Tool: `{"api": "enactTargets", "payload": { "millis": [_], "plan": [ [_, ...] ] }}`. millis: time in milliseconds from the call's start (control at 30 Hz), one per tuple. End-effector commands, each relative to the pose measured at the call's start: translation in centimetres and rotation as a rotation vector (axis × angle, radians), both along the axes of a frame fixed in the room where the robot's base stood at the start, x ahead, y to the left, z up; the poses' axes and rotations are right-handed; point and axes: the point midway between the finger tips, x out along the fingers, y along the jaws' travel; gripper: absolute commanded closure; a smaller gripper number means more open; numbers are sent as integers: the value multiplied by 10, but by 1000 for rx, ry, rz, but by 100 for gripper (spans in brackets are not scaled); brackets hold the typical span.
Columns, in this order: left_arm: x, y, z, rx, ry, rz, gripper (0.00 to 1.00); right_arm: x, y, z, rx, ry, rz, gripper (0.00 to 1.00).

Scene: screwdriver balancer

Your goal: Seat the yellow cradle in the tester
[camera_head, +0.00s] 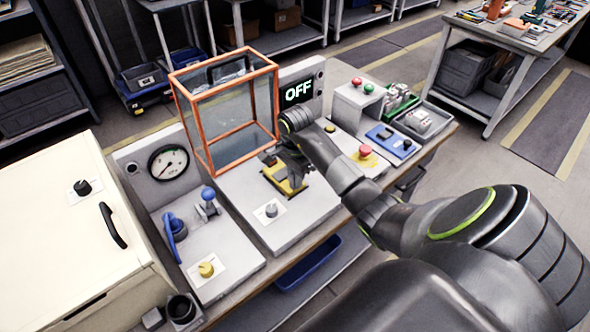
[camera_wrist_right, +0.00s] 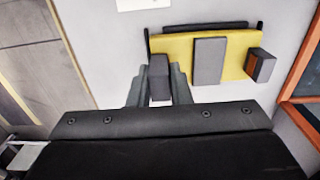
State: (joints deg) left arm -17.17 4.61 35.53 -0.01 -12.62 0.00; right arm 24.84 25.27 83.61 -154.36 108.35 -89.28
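The yellow cradle (camera_head: 284,183) is in front of the orange-framed clear box (camera_head: 171,86), over the tester's pale base (camera_head: 238,200). In the right wrist view the cradle (camera_wrist_right: 181,52) is a yellow plate with a grey pad in its middle and a dark block at each end. My right gripper (camera_head: 289,166) reaches down to it from the right. In the right wrist view its fingers (camera_wrist_right: 160,88) lie close against both sides of the cradle's left dark block. Whether the cradle rests on the base is hidden. My left gripper is out of view.
A display (camera_head: 298,92) reading OFF stands behind the cradle. A gauge panel (camera_head: 168,162) with blue levers is at left. A box with red and green buttons (camera_head: 358,104) and a blue device (camera_head: 391,140) are at right.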

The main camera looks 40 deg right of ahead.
Motion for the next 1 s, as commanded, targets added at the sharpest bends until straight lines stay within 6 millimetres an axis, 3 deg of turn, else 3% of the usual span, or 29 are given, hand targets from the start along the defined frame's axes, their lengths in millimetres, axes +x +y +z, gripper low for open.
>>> {"api": "enactTargets", "payload": {
  "millis": [33,200,567,700,833,1000],
  "plan": [
    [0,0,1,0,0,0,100,3,-1,4,-4,-11,1,76],
    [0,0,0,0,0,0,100,2,-1,3,-3,-7,0,57],
    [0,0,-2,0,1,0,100,2,0,7,-1,-5,1,57],
    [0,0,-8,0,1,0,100,2,-1,29,-4,-8,1,57],
    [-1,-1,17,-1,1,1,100,1,-1,66,-3,-6,0,57],
    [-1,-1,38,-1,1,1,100,1,0,87,-1,-3,0,57]
  ]
}}
